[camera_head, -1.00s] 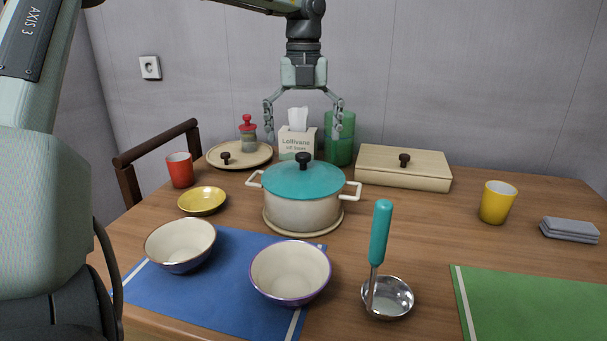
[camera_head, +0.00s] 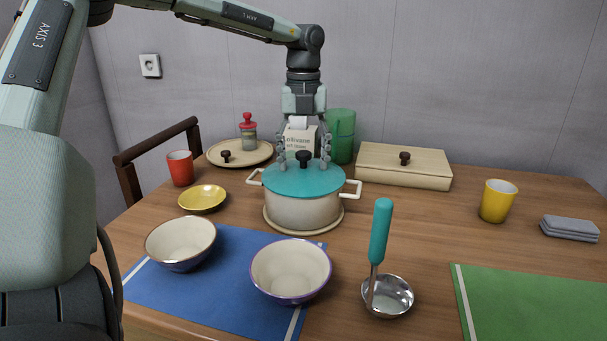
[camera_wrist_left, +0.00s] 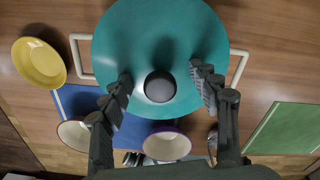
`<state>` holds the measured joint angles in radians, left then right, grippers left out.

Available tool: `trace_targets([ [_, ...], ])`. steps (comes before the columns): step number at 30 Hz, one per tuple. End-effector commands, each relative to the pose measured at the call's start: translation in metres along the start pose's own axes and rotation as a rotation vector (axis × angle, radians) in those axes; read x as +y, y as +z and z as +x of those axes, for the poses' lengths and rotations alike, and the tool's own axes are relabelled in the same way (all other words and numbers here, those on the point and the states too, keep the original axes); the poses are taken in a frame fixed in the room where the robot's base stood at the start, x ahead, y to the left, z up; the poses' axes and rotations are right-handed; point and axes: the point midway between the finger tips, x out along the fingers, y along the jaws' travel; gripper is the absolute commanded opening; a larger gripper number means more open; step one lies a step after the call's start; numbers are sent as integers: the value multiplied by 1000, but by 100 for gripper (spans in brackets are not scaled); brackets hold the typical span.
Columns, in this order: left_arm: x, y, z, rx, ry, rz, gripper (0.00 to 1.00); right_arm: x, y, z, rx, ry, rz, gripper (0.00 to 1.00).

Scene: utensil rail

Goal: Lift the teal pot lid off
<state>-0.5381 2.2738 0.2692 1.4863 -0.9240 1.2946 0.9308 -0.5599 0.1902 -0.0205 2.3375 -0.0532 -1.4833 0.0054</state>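The teal pot lid (camera_head: 285,181) sits on the cream pot (camera_head: 302,211), with a dark round knob (camera_head: 304,158) on top. The pot stands on a round trivet near the middle of the table. My left gripper (camera_head: 304,166) points straight down over the lid. Its fingers are apart, one on each side of the knob. In the left wrist view the lid (camera_wrist_left: 118,42) fills the upper middle, and the knob (camera_wrist_left: 159,86) lies between the open fingertips, with a gap on both sides. My right gripper is in neither view.
A tissue box (camera_head: 297,142) and a green glass (camera_head: 341,137) stand close behind the pot. Two bowls (camera_head: 181,243) (camera_head: 290,270) and a teal-handled ladle (camera_head: 380,232) are in front.

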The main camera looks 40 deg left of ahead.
Motion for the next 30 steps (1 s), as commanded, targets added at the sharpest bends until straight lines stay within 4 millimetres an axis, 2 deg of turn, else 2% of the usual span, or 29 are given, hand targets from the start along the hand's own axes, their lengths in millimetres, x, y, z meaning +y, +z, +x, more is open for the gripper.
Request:
trace_targets([
  [1, 0, 0, 0, 0, 0, 0, 52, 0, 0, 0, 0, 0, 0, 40],
  [12, 1, -1, 3, 4, 2, 0, 6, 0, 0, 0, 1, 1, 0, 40],
  [14, 1, -1, 4, 6, 2, 0, 0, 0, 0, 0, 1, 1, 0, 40],
  [25, 2, -2, 5, 11, 4, -1, 0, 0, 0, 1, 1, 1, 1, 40],
  [30, 2, -2, -6, 11, 6, -1, 0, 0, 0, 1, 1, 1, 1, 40],
])
